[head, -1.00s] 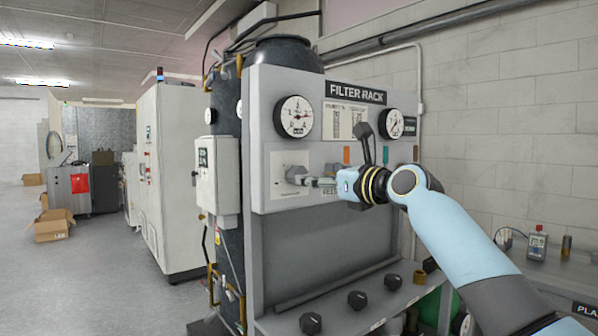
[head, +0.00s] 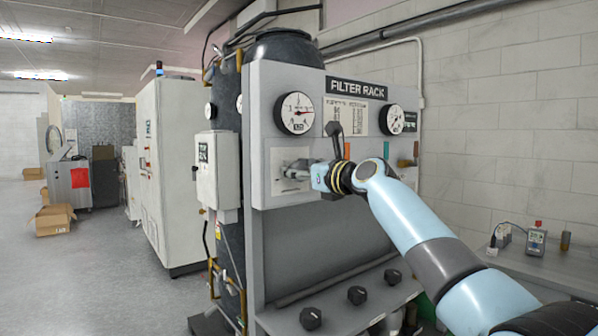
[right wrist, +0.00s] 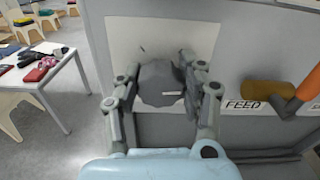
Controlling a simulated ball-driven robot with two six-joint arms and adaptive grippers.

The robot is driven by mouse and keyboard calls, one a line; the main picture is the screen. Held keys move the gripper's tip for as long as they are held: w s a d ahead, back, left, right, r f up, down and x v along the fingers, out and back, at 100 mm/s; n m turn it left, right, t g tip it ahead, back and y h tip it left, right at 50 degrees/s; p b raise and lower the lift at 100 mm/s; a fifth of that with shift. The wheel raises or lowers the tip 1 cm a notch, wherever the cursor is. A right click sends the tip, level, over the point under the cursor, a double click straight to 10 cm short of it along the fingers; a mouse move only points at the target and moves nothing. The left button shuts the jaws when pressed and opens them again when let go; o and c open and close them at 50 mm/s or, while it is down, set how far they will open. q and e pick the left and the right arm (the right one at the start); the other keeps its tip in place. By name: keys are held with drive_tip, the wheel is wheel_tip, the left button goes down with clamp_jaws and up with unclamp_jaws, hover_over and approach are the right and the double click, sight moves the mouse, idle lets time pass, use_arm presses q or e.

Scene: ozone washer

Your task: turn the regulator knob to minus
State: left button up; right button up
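The regulator knob (right wrist: 160,84) is a grey lobed knob with a short white mark, on a pale plate (right wrist: 205,40) of the rack's front panel. My right gripper (right wrist: 160,78) is at the knob, with one finger on each side of it. The gaps between fingers and knob are too small to tell whether they press on it. In the head view my right gripper (head: 297,168) reaches in front of the pale plate and mostly hides the knob. No plus or minus sign can be read. My left gripper is not in view.
The filter rack (head: 350,70) carries two gauges, a left one (head: 295,113) and a right one (head: 391,119). An orange handle (right wrist: 303,93) sits beside the "FEED" label. Dark knobs (head: 357,295) lie on the shelf below. A grey control box (head: 217,172) is left of the panel.

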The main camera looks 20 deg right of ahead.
drive_tip(key=c, duration=0.5)
